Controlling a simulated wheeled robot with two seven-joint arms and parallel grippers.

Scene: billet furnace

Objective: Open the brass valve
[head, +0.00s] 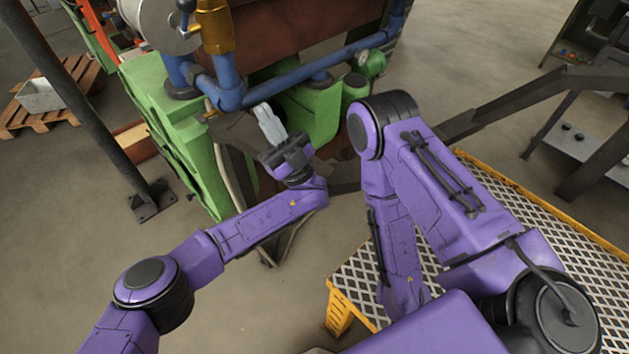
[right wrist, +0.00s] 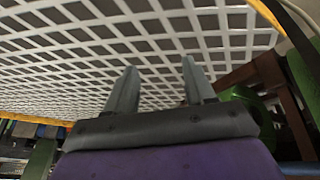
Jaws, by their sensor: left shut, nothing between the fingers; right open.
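A brass-coloured valve body (head: 216,28) stands on the blue pipework at the top of the head view, cut off by the frame's upper edge. A small brass-coloured fitting (head: 208,115) shows lower on the same pipework. I cannot tell the valve's handle or its position clearly. My left gripper (head: 268,120) is shut and empty, in front of the green machine, below and right of the valve body and apart from it. My right gripper (right wrist: 158,68) is open and empty in the right wrist view, with metal grating behind its fingers; my arm hides it in the head view.
Blue pipes (head: 300,72) run across the green machine (head: 180,130). A dark post (head: 75,100) stands left. A yellow-edged grating platform (head: 560,240) and dark railing (head: 540,90) lie right.

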